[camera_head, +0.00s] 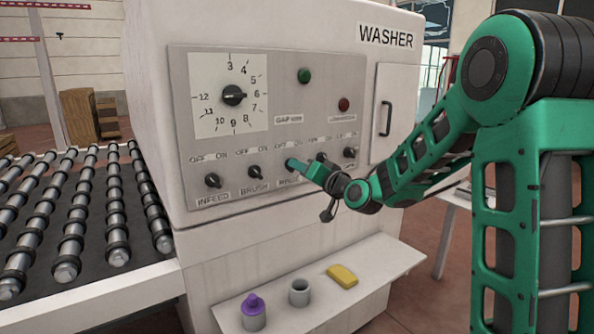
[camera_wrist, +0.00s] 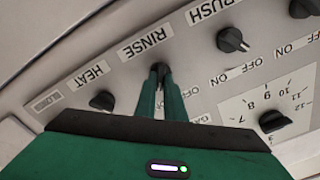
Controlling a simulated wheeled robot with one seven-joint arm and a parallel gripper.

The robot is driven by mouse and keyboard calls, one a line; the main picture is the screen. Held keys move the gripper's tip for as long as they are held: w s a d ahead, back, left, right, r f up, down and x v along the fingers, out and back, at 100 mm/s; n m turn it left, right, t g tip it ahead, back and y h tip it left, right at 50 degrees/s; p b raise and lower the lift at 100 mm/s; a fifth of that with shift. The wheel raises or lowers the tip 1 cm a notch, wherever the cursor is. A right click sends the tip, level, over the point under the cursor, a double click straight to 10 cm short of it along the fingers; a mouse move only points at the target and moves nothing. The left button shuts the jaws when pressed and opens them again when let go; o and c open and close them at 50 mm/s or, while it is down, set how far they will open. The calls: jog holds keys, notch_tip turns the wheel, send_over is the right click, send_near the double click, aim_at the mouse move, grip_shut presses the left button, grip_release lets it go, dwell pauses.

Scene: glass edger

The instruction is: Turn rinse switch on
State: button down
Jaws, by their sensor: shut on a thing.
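The rinse switch (camera_wrist: 160,66) is a small dark knob on the grey washer panel, beside the RINSE label (camera_wrist: 146,40) in the upside-down wrist view. My gripper (camera_wrist: 161,76) has its two green fingers closed around this knob. In the head view my gripper (camera_head: 293,164) reaches the panel from the right, above the partly hidden RINSE label. The fingers cover most of the knob, so I cannot tell which way it points.
The brush knob (camera_head: 254,172) and infeed knob (camera_head: 213,180) lie left of my gripper. The heat knob (camera_wrist: 102,100) is on its other side. A large dial (camera_head: 234,95) is above. A shelf below holds a purple-topped bottle (camera_head: 253,312), grey cup (camera_head: 299,292) and yellow sponge (camera_head: 342,276).

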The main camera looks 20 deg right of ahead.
jog(key=c, duration=1.8)
grip_release()
jog(key=shift+f, duration=0.1)
jog(key=shift+c, duration=0.2)
jog(key=v, duration=1)
jog(key=shift+s+d, duration=0.15)
jog(key=shift+s, duration=0.2)
